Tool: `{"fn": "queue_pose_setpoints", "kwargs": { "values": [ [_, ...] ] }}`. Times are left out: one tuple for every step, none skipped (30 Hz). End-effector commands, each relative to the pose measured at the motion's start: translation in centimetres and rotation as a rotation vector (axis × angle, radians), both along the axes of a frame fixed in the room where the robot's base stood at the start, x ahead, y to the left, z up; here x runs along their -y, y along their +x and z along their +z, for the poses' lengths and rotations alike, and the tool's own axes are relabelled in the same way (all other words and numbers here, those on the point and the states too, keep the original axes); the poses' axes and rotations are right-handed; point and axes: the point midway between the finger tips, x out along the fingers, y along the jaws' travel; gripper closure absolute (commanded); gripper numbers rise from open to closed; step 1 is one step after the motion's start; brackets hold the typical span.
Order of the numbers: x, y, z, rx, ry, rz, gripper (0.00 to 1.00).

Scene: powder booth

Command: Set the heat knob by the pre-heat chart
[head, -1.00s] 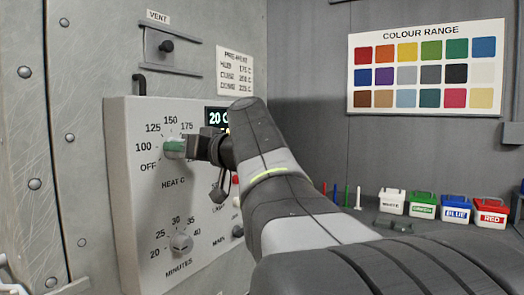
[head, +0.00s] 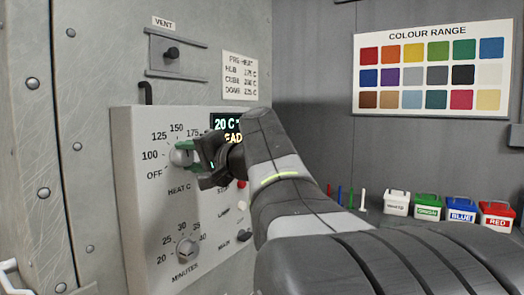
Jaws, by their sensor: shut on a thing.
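The heat knob (head: 179,156) is a round pale knob on the grey control box (head: 140,220), labelled HEAT C. Its scale shows OFF, 100, 125, 150 and 175; my gripper hides the rest. My gripper (head: 187,153) is shut on the heat knob, with green pads at its jaws. The knob's pointer cannot be made out. The pre-heat chart (head: 240,76) hangs above the box, with lines for HUB, CUBE and DOME; its small figures are hard to read, though the HUB line looks like 175 C. A lit display (head: 225,123) reads 20 C, partly covered by my arm.
The minutes knob (head: 187,247) sits below on the same box. A red button (head: 242,184) and other controls are close beneath my wrist. A vent slider (head: 171,53) is above. A colour chart (head: 435,68) and several small buckets (head: 428,208) are at the right.

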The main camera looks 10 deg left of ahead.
Motion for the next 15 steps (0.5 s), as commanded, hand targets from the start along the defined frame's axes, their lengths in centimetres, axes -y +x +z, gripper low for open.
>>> {"fn": "queue_pose_setpoints", "kwargs": {
  "values": [
    [0.00,0.02,0.58,-0.037,0.021,-0.001,0.83],
    [0.00,0.04,0.57,-0.063,0.032,-0.002,0.83],
    [0.01,0.05,0.59,-0.098,0.047,-0.002,0.83],
    [0.01,0.05,0.61,-0.123,0.058,-0.002,0.83],
    [0.01,0.05,0.61,-0.150,0.069,-0.001,0.83],
    [0.01,0.06,0.60,-0.185,0.084,-0.001,0.83],
    [0.02,0.07,0.59,-0.212,0.094,-0.001,0.83],
    [0.02,0.07,0.58,-0.238,0.105,-0.001,0.83],
    [0.01,0.08,0.58,-0.273,0.120,-0.001,0.83],
    [0.01,0.08,0.60,-0.300,0.131,-0.001,0.83],
    [0.00,0.08,0.61,-0.326,0.142,0.000,0.83],
    [0.00,0.08,0.60,-0.361,0.156,-0.001,0.83],
    [0.00,0.08,0.58,-0.387,0.167,0.000,0.83],
    [0.00,0.08,0.57,-0.415,0.178,0.000,0.83],
    [-0.01,0.09,0.58,-0.450,0.193,0.000,0.83]
  ]
}}
